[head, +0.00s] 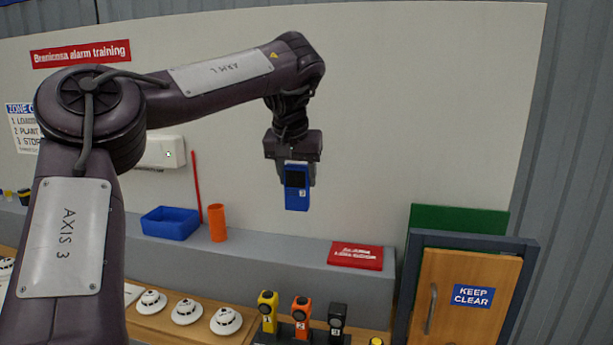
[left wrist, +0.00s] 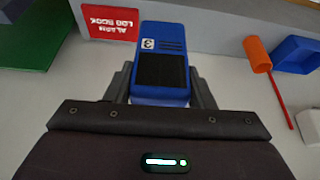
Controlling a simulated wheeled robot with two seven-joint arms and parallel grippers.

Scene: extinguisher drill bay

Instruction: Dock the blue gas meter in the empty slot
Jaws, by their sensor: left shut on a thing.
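The blue gas meter (head: 297,201) has a dark screen and a small white number label. My left gripper (head: 297,177) is shut on it and holds it in the air, hanging roughly upright, in front of the pale wall panel. In the left wrist view the meter (left wrist: 172,38) sits between the two fingers of my left gripper (left wrist: 160,88), its screen and label facing the camera. I cannot make out an empty slot for the meter in either view. My right gripper is not in view.
Yellow (head: 268,311), orange (head: 301,317) and black (head: 337,321) numbered devices stand in a row below. White detectors (head: 187,311) lie to their left. The grey ledge (head: 290,268) holds a blue bin (head: 170,223), orange cup (head: 217,222) and red log book (head: 356,255). A wooden cabinet (head: 465,290) stands right.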

